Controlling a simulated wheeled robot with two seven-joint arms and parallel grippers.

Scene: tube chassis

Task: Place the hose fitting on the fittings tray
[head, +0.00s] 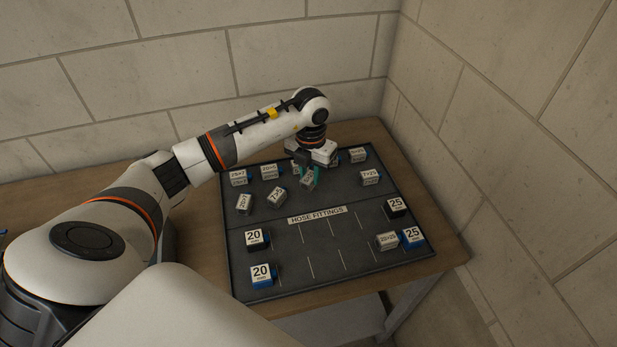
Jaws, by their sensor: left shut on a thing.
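The fittings tray (350,277) is a dark board on the wooden table, with a "HOSE FITTINGS" label (317,215) and white dividing lines in its front part. My left gripper (307,170) points down over the back part of the tray. It is shut on a small grey, white-labelled hose fitting (309,182), with a teal-green patch beside the jaws. I cannot tell whether this fitting touches the tray. My gripper and wrist partly cover it. My right gripper is not in view.
Several similar fittings lie around the gripper, among them one at left (244,203) and one at right (371,177). "20" blocks (262,275) stand at the front left; "25" blocks (413,236) and a grey fitting (388,241) at right. The front middle is bare. Walls close the back and right.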

